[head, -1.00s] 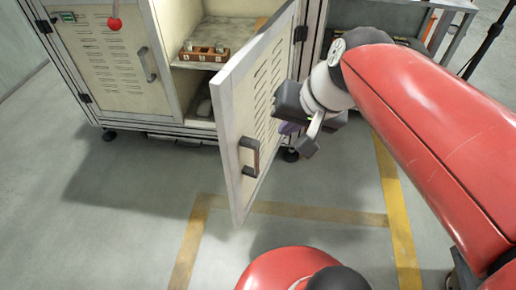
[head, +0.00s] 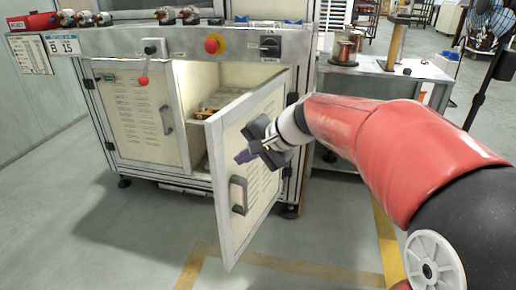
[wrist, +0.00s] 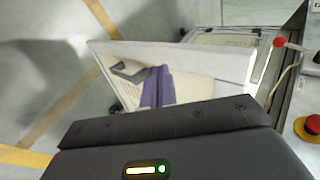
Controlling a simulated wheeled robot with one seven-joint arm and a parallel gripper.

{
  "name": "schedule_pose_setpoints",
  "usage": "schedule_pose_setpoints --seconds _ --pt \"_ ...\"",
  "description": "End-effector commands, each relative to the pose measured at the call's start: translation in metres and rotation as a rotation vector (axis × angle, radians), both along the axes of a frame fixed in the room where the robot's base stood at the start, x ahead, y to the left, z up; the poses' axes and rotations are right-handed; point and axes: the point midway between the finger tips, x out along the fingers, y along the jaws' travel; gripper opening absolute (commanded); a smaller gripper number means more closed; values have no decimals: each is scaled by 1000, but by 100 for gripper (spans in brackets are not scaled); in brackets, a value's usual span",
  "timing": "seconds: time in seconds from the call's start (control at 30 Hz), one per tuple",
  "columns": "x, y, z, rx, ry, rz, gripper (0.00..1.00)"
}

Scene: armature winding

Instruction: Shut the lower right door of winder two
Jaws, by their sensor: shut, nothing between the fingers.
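The lower right door (head: 262,150) of the winder cabinet stands open, swung out toward me on its right-hand hinges. It is a cream panel with slots, a pale frame and a dark handle (head: 238,195) near its free edge. My gripper (head: 243,157) is at the door's right side, its shut, empty fingers toward the panel. In the wrist view the purple fingers (wrist: 157,88) overlap the door panel (wrist: 200,82), with the handle (wrist: 128,70) beyond them. I cannot tell whether the fingertips touch the panel.
The lower left door (head: 135,122) is shut. A red emergency button (head: 213,44) and a dark rotary switch (head: 270,47) are on the panel above. A metal table (head: 385,70) stands to the right. The floor in front is clear.

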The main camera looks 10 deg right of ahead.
Motion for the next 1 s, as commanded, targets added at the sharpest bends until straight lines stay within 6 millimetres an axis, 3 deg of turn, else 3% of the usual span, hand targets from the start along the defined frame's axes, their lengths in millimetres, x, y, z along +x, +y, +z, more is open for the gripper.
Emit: schedule_pose_setpoints --seconds 0.1,0.33,1.0 --pt "10 15 -17 0 3 3 0" --pt "27 40 -13 -1 0 3 0" --pt "31 49 -14 -1 -1 4 0"
